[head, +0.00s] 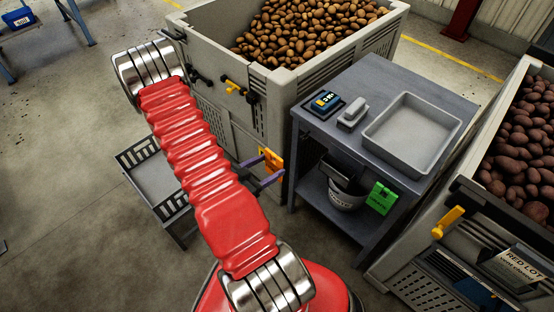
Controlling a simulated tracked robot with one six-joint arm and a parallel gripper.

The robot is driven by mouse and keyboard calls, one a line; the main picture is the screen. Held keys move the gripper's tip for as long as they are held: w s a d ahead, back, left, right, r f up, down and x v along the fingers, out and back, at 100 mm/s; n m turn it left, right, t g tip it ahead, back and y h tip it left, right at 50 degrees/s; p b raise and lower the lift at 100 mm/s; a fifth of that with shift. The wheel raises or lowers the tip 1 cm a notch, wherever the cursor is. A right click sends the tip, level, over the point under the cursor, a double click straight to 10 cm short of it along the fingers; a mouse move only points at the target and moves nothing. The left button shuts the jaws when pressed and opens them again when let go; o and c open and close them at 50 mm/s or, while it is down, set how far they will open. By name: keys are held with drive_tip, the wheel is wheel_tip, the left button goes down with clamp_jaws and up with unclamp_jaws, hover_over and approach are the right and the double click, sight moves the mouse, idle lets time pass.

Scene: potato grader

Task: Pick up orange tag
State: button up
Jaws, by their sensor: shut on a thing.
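The orange tag (271,158) is in the middle of the head view, in front of the side of the large potato bin. My gripper (273,165) reaches out from behind my red arm, with two slim purple-grey fingers on either side of the tag. It is shut on the tag. My arm hides the gripper's body. Whether the tag still touches the bin's side cannot be told.
The big grey bin (268,90) of brown potatoes stands behind. Right of the gripper is a grey table (376,75) with a tray (412,134), a blue device (325,102) and a green tag (382,198) below. A red-potato bin (478,205) stands at right.

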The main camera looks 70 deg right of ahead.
drive_tip(key=shift+w+a, duration=0.25)
drive_tip(key=shift+a, duration=0.3)
drive_tip(key=shift+w+a, duration=0.2)
drive_tip(key=shift+a, duration=0.3)
